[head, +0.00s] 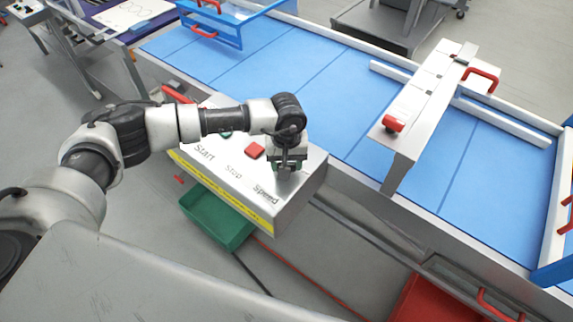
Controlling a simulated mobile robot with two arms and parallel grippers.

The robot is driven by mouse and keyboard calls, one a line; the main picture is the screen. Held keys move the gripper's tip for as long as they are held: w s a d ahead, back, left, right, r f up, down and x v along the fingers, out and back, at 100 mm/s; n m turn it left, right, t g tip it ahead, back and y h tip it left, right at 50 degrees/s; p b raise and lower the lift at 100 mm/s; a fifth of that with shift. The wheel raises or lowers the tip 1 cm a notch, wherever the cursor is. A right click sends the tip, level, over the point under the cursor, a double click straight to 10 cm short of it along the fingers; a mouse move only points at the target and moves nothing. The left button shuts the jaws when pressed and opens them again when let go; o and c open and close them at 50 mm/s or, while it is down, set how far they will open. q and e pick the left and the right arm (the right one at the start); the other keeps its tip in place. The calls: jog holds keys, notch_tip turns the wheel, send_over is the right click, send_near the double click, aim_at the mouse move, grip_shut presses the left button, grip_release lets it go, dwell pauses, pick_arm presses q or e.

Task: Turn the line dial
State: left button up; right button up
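A pale control box (308,190) stands at the near side of the blue conveyor, with the printed labels Start, Stop and Speed on its top. The finger gap is too small to read. My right gripper is not in view.
The blue conveyor (325,88) runs behind the box, with a pale gantry (425,110) with red handles across it at right. A green bin (212,218) and a red box (432,300) are low in front. A blue frame (240,25) stands at the back.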

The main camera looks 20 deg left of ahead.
pick_arm(q)
jog(key=n+b, duration=1.1)
jog(key=shift+f, duration=0.2)
jog(key=n+b, duration=0.4)
jog(key=n, duration=0.1)
jog(key=shift+b, duration=0.3)
jog(key=n+b, duration=0.2)
jog(key=n, duration=0.1)
jog(key=shift+r+n, duration=0.15)
jog(key=shift+n, duration=0.15)
jog(key=shift+r+n+b, duration=0.1)
jog(key=shift+n+b, duration=0.4)
jog(key=shift+n, duration=0.7)
jog(key=o, duration=0.9)
jog(key=shift+o, duration=0.2)
notch_tip(320, 180, up, 11)
jog(key=b, duration=0.1)
